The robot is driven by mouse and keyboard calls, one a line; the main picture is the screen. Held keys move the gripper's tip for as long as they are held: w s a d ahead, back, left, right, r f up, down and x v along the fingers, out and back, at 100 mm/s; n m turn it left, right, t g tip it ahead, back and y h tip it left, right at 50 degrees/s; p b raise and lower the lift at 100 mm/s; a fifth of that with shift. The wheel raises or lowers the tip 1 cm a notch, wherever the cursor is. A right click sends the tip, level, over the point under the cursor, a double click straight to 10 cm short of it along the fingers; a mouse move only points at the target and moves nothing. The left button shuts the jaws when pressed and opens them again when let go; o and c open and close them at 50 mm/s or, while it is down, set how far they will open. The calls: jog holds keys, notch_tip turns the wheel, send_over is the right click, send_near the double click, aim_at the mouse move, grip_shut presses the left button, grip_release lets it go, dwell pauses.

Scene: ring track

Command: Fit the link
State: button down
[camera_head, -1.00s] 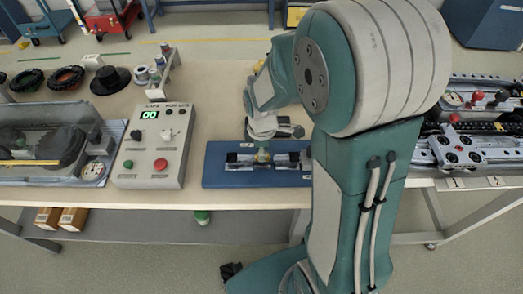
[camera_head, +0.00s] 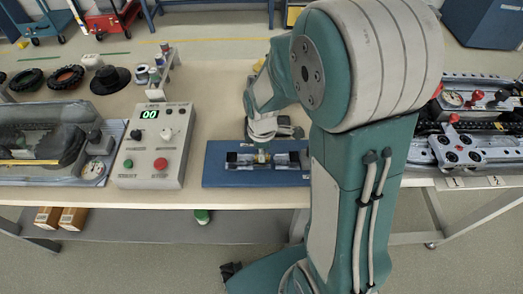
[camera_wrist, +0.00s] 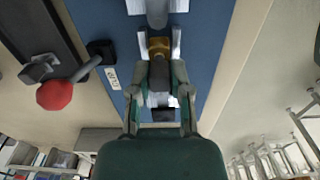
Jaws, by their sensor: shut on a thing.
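A blue base plate (camera_head: 225,178) lies at the table's front edge in the head view, with a dark and light metal fixture (camera_head: 240,160) on it. It also shows in the wrist view (camera_wrist: 208,62). My gripper (camera_head: 262,155) points down at the middle of the fixture. In the wrist view my gripper (camera_wrist: 160,72) is shut on a small dark part with a brass-coloured piece (camera_wrist: 159,47) at its far end, between bright metal walls. The fingers hide much of the held part, and I cannot tell whether it is seated.
A grey control box (camera_head: 155,148) with a green "00" display stands left of the plate. A red-knobbed lever (camera_wrist: 54,95) shows beside the plate in the wrist view. A clear-covered tray (camera_head: 45,150) is at far left. Track parts (camera_head: 465,145) lie at right.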

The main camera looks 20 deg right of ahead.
jog(key=shift+f, duration=0.7)
jog(key=shift+c, duration=2.4)
grip_release()
notch_tip(320, 180, up, 12)
jog(key=shift+f, duration=0.1)
jog(key=s+r+m+t, duration=0.5)
jog(key=s+r+m, duration=0.6)
jog(key=s+m, duration=0.3)
jog(key=shift+t, duration=0.3)
